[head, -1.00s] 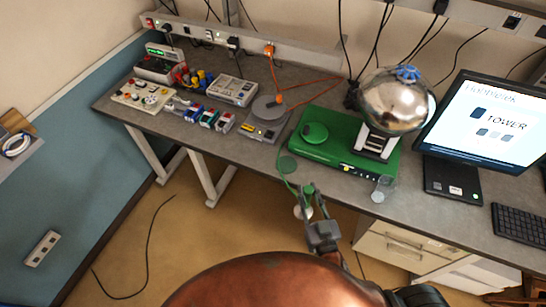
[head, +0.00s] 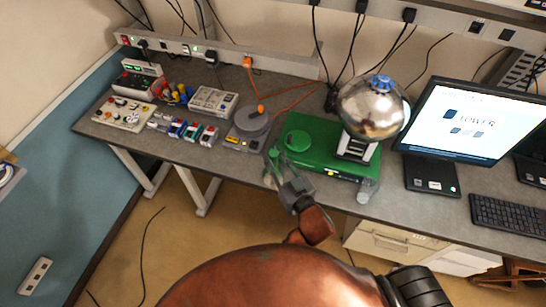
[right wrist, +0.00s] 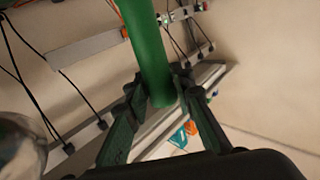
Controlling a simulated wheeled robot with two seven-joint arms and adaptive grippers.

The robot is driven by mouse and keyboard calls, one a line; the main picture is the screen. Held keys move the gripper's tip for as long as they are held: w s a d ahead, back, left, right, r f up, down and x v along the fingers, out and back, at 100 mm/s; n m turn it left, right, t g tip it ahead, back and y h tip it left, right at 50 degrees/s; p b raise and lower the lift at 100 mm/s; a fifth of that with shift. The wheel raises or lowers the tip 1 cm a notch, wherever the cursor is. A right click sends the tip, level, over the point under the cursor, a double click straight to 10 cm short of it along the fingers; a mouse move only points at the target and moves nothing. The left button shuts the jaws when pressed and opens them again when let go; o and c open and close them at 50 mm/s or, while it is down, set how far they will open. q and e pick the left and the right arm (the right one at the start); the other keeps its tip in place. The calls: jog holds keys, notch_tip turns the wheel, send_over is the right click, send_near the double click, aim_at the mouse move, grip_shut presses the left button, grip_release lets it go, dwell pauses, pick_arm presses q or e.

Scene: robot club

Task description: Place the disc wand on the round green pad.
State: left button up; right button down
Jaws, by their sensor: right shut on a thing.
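In the head view my right gripper (head: 280,175) is shut on the green handle of the disc wand (head: 273,157), over the desk's front edge left of the green machine. The right wrist view shows the smooth green handle (right wrist: 154,50) between the fingers (right wrist: 155,98), running up out of the picture. The wand's disc end is not clear in either view. My left gripper is not in view.
The green machine (head: 325,168) carries a round green raised disc (head: 298,141) and a shiny metal sphere (head: 373,107). A clear cup (head: 364,192) stands at its front right. A grey turntable-like device (head: 250,125) with an orange plug is at left. A monitor (head: 475,120) is at right.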

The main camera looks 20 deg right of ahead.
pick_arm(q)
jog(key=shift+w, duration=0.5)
pick_arm(e)
jog(key=w+d+f, duration=0.2)
jog(key=w+f, duration=0.8)
jog(key=f, duration=0.1)
jog(key=shift+d+f, duration=0.15)
jog(key=shift+d, duration=0.1)
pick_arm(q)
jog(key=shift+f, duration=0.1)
pick_arm(e)
jog(key=shift+f, duration=0.2)
jog(key=c, duration=1.7)
grip_release()
jog(key=shift+o, duration=0.2)
jog(key=shift+s+r, duration=0.1)
pick_arm(q)
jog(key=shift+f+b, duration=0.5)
jog(key=shift+b, duration=0.2)
pick_arm(e)
jog(key=s+d, duration=0.2)
jog(key=s, duration=0.9)
jog(key=shift+s+d, duration=0.15)
jog(key=shift+s, duration=0.2)
